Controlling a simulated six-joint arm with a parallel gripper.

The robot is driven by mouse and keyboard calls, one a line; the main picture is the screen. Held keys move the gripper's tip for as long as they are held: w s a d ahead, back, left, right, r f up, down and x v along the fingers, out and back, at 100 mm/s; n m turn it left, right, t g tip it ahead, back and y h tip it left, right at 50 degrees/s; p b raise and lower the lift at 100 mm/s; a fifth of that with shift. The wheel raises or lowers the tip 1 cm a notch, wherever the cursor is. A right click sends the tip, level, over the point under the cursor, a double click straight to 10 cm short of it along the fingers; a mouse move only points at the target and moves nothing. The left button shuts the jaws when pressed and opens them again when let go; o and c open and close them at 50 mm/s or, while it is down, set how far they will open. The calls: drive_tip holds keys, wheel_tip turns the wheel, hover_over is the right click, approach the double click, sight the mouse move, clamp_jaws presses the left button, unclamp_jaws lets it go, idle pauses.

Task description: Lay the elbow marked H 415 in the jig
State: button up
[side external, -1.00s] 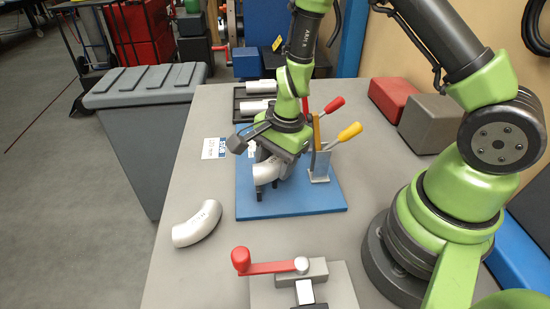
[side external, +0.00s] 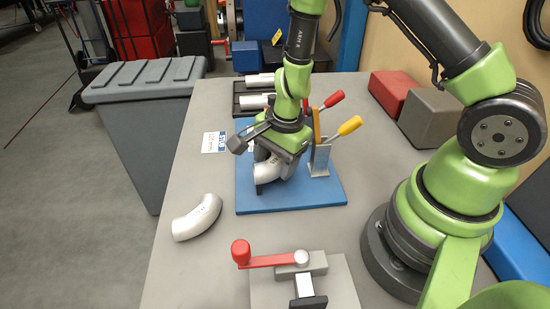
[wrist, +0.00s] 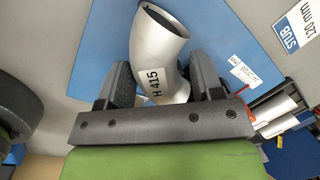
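The silver elbow marked H 415 (wrist: 160,55) is between the two dark fingers of my gripper (wrist: 163,75) in the wrist view, and its label faces the camera. The fingers look closed on its sides. In the side view my gripper (side external: 270,165) points down over the blue jig plate (side external: 310,200), and the elbow (side external: 266,171) shows low over the plate, beside the clamp bracket (side external: 320,160). The fingers hide part of the elbow, and I cannot tell whether it touches the jig.
Another silver elbow (side external: 197,217) lies on the grey table at left. Clamp levers with red (side external: 334,98) and yellow (side external: 350,125) handles stand right of my gripper. A red-handled crank fixture (side external: 270,261) is in front. Red and grey blocks (side external: 430,121) sit at right.

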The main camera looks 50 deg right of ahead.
drive_tip(key=shift+o, duration=1.3)
drive_tip(key=shift+r, duration=0.15)
